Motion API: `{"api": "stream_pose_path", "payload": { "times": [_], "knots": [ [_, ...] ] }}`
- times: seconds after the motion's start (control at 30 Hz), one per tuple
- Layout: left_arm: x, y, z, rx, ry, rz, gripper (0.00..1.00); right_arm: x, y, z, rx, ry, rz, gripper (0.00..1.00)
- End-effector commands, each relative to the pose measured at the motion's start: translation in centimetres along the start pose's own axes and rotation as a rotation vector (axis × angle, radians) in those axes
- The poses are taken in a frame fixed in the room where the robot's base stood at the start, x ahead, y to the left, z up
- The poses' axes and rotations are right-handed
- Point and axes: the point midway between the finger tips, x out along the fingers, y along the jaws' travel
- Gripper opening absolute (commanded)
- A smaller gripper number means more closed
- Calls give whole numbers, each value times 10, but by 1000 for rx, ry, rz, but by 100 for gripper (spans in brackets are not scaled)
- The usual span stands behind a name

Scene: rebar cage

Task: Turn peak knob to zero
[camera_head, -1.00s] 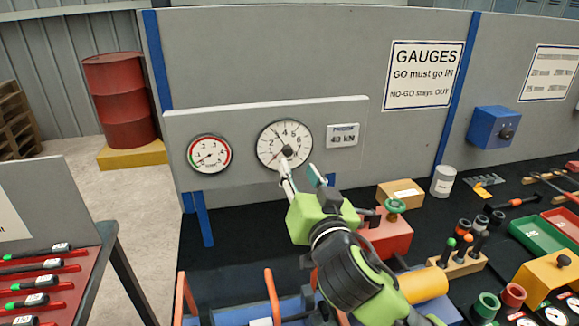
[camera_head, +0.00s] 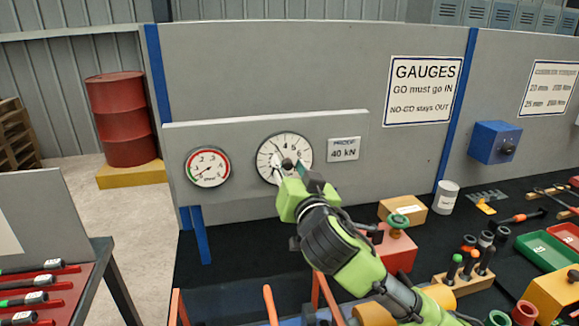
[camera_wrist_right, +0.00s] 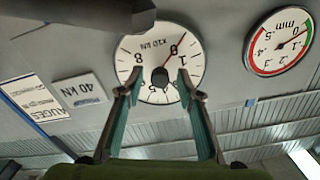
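The large white gauge (camera_head: 266,150) with the black centre knob (camera_head: 288,164) is on the grey panel. In the right wrist view the gauge (camera_wrist_right: 140,50) appears upside down, with its knob (camera_wrist_right: 160,77) at the centre and a thin red pointer (camera_wrist_right: 177,46) running from the centre toward the rim. My right gripper (camera_head: 289,170) is in front of the dial. In the wrist view its two fingers (camera_wrist_right: 155,91) are spread, one on each side of the knob, with gaps visible. I cannot tell how deep the fingertips reach. My left gripper is not in view.
A smaller red-and-green-rimmed gauge (camera_head: 208,167) is to the left, and a 40 kN plate (camera_head: 344,149) to the right. A cardboard box (camera_head: 401,209) stands further right.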

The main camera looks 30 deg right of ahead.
Motion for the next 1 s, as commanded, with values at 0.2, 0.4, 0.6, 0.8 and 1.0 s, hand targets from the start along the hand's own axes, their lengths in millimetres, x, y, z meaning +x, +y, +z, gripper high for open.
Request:
{"api": "stream_pose_path", "payload": {
  "times": [0.2,0.4,0.6,0.8,1.0],
  "knots": [
    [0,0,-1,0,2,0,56,0,0,0,-1,0,0,13],
    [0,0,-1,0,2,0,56,0,0,0,-1,0,0,0],
    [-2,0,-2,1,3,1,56,0,0,0,-22,0,1,0],
    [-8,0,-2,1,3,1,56,0,0,0,-106,-2,3,0],
    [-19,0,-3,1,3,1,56,0,0,-1,-261,-3,4,0]
  ]
}}
